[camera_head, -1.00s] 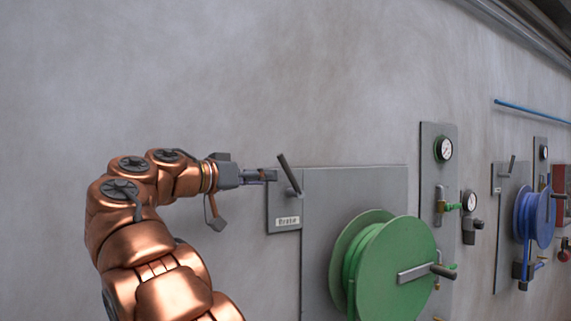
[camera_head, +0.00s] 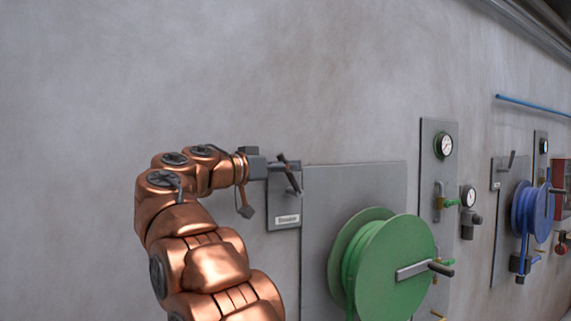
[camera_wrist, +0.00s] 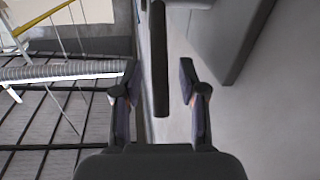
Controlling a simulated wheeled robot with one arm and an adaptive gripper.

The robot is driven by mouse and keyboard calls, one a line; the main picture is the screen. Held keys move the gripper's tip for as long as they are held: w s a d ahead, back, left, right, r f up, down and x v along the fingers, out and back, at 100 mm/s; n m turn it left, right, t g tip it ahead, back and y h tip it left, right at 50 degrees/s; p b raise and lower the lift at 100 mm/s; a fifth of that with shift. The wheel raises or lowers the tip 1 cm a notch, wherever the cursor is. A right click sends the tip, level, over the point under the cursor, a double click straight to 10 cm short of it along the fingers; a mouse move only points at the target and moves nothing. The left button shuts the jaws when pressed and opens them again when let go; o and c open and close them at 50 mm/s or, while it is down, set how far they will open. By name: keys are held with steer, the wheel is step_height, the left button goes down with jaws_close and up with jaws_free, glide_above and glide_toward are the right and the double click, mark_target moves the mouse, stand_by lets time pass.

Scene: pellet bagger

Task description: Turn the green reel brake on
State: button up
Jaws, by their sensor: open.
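The green reel (camera_head: 392,265) is mounted on a grey wall panel. Left of it is a small grey brake plate (camera_head: 284,213) with a label (camera_head: 287,220) whose text is too small to read surely. A dark brake lever (camera_head: 289,174) stands on this plate, tilted up and to the left. My gripper (camera_head: 284,179) is at the lever in the head view. In the wrist view my gripper (camera_wrist: 160,88) is open, and the dark lever (camera_wrist: 160,60) lies between its two fingers, apart from both. The lever's pivot is partly hidden by the gripper in the head view.
Right of the green reel are pressure gauges (camera_head: 443,145) and valves. Further right is a blue reel (camera_head: 529,213) with its own lever (camera_head: 511,160). The wall left of the brake plate is bare. A railing (camera_wrist: 60,71) shows in the wrist view.

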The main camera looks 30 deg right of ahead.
jaws_close()
stand_by(0.4)
stand_by(0.4)
